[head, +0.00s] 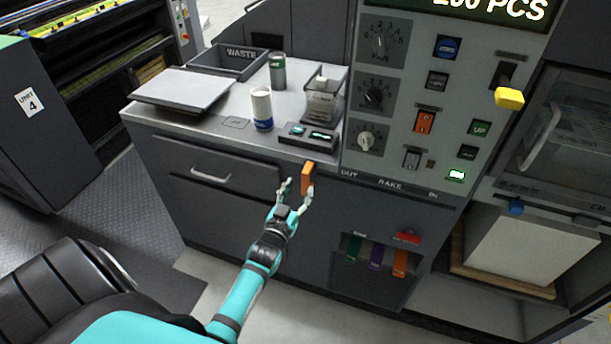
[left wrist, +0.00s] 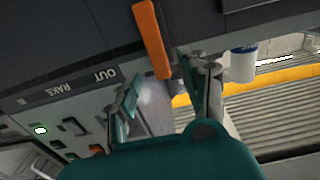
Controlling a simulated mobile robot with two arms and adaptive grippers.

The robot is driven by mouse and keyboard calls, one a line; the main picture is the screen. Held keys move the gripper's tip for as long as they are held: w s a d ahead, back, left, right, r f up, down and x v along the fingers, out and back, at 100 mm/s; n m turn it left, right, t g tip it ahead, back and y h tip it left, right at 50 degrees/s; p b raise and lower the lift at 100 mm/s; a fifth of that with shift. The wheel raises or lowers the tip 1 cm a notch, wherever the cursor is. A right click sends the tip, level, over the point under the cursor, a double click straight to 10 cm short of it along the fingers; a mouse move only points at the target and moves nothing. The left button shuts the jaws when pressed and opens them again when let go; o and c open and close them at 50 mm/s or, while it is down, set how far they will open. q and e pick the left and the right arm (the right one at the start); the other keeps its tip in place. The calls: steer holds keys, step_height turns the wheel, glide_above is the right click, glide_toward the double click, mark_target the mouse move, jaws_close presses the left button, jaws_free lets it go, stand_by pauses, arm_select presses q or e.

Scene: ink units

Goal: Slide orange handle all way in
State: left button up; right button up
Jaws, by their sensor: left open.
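The orange handle (head: 308,177) sticks out from the front of the grey console, just left of the word OUT on the strip marked OUT, RAKE, IN. My left gripper (head: 299,192) is open at the handle's lower part, with one finger on each side. In the left wrist view the orange handle (left wrist: 153,40) reaches down towards the open left gripper (left wrist: 163,88). Its lower end lies near the gap between the fingers. I cannot tell whether either finger touches it. My right gripper is not in view.
The strip right of the handle looks clear towards IN. Below it is a recess with green, purple and orange tabs (head: 400,263) and a red piece (head: 409,237). A white and blue canister (head: 262,108) and a clear container (head: 322,100) stand on the console top.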

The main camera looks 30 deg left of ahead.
mark_target(304, 180)
arm_select(q)
steer(key=x, duration=0.6)
steer(key=shift+c, duration=0.4)
jaws_close()
